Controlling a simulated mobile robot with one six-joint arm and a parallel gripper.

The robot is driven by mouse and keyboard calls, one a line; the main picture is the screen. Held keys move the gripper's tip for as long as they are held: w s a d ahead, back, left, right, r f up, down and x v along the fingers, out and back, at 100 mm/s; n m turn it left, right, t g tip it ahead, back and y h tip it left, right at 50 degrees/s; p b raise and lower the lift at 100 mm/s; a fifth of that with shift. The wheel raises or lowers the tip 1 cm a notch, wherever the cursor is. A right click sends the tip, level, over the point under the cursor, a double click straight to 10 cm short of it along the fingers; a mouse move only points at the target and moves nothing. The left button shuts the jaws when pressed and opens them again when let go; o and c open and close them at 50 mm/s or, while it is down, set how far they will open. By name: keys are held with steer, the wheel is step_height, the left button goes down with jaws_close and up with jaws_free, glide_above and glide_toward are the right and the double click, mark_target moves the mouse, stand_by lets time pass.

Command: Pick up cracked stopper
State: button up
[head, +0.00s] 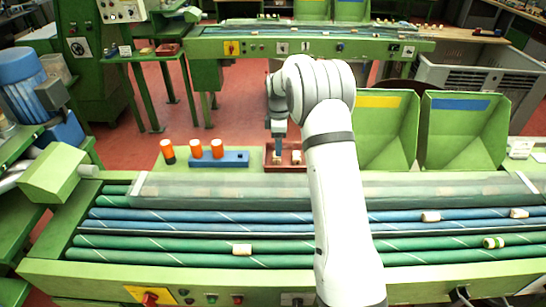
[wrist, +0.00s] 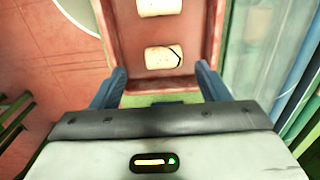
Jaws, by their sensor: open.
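The cracked stopper (wrist: 163,57) is a pale cork with a dark jagged line near its right end. It lies on its side in a red tray (wrist: 194,45), close to the tray's near edge in the wrist view. A second pale stopper (wrist: 159,7) lies farther along the tray, cut off by the picture's top. My gripper (wrist: 161,76) is open, with its blue fingers apart and nothing between them. The cracked stopper lies just ahead of the gap. In the head view my gripper (head: 277,153) points down over the left part of the red tray (head: 287,170).
Left of the tray, a blue rack (head: 235,158) and several orange-topped cylinders (head: 196,148) stand close by. Two green bins (head: 464,130) are at the right. Stoppers (head: 242,249) lie on the rollers in front, one with green bands (head: 493,242).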

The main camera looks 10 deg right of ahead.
steer(key=f, duration=0.3)
steer(key=f+p, duration=0.1)
steer(key=shift+a+f, duration=0.3)
steer(key=c, duration=1.1)
